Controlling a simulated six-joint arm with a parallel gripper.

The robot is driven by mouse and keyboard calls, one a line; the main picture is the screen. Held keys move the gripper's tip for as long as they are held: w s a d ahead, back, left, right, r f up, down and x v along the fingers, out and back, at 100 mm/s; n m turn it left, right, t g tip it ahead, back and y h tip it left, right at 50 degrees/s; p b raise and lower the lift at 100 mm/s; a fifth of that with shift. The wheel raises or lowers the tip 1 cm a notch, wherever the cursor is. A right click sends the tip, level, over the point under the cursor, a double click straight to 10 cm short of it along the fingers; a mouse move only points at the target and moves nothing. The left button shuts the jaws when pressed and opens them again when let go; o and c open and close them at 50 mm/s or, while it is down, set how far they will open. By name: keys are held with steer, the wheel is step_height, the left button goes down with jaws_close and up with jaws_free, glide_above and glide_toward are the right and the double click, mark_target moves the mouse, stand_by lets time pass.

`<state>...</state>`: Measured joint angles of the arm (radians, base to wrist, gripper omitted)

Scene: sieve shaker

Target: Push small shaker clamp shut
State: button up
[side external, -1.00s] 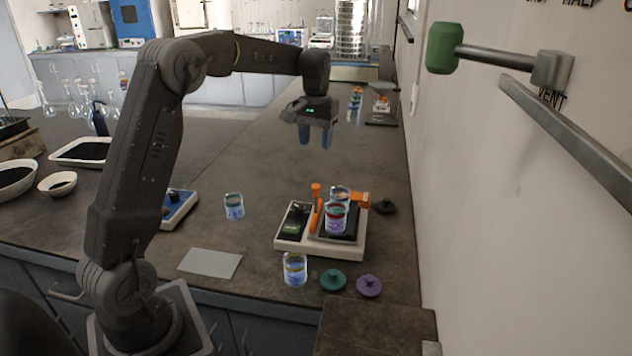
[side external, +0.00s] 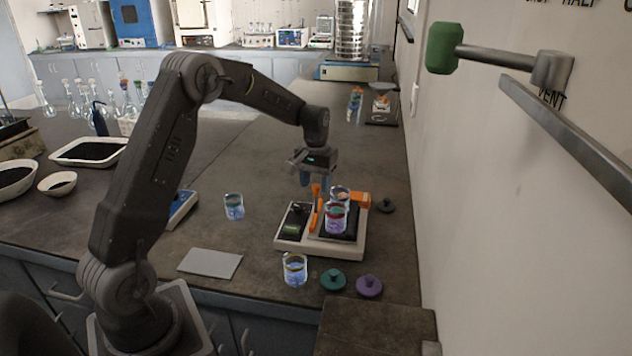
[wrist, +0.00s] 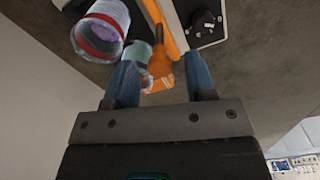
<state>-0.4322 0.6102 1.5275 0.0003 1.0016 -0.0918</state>
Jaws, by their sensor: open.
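The small shaker (side external: 290,243) is a cream-based unit with a black top on the bench. Two jars stand on it: a red-banded front jar (side external: 336,219) and one behind (side external: 341,192). An orange clamp lever (side external: 316,209) rises left of the jars, and another orange part (side external: 361,199) is at their right. My gripper (side external: 306,181) is open and empty, just behind and above the lever's top. In the wrist view, orange clamp parts (wrist: 160,64) show between and beyond my blue fingers. The red-banded jar (wrist: 97,38) is left of them. Contact cannot be told.
A jar (side external: 234,207) stands left of the shaker and another (side external: 295,270) in front. Green (side external: 333,280), purple (side external: 369,287) and black (side external: 385,206) lids lie nearby. A grey plate (side external: 210,263) lies front left.

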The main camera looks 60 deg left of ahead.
steer(key=shift+c, duration=0.4)
jaws_close()
steer(key=shift+w+d, duration=1)
steer(key=shift+d, duration=0.05)
steer(key=shift+o, duration=0.4)
jaws_free()
step_height(320, 180, up, 14)
